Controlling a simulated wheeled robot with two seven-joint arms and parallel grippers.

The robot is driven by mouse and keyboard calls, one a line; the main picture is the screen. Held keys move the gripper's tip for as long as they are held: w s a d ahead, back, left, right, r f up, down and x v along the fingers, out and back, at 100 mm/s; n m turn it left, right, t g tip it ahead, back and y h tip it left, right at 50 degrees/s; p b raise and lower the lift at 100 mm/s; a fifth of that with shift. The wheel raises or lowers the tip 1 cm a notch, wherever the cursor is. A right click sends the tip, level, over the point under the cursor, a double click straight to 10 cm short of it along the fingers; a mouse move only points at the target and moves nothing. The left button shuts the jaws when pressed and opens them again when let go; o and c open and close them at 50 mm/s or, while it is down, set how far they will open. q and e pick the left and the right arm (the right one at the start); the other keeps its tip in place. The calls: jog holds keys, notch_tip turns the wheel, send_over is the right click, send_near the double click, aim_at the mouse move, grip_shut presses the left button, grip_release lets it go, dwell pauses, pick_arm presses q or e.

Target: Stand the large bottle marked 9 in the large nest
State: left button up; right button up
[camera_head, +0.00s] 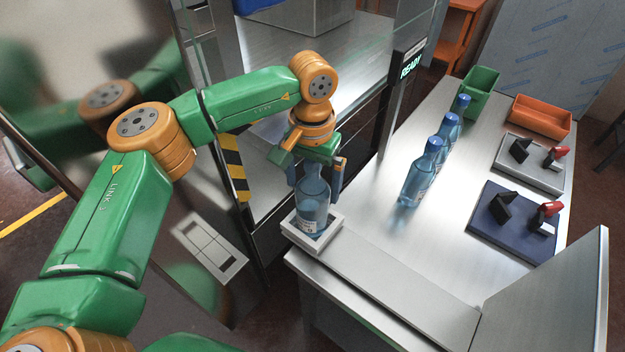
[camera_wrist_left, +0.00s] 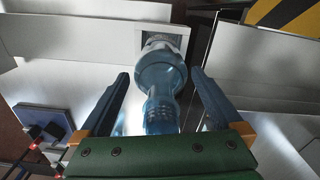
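A blue see-through bottle (camera_head: 312,205) stands upright in a white square nest (camera_head: 326,241) at the near left corner of the metal table. The number on its label is too small to read. My left gripper (camera_head: 318,180) is above and around the bottle's upper part. In the left wrist view the bottle (camera_wrist_left: 160,88) lies between the fingers of my left gripper (camera_wrist_left: 160,76), with a gap on each side. The nest (camera_wrist_left: 150,37) shows around its base there. My right gripper is not in view.
Several more blue bottles (camera_head: 421,172) stand in a row on the table (camera_head: 400,250). A green bin (camera_head: 481,92), an orange bin (camera_head: 541,117), a grey plate (camera_head: 530,165) and a dark blue plate (camera_head: 513,232) with small fixtures lie beyond. A machine with a striped edge (camera_head: 235,168) stands left of the nest.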

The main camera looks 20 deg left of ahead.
pick_arm(q)
jog(key=shift+r, duration=0.35)
notch_tip(320, 180, up, 6)
jog(key=shift+r+b, duration=0.25)
jog(key=shift+b, duration=0.35)
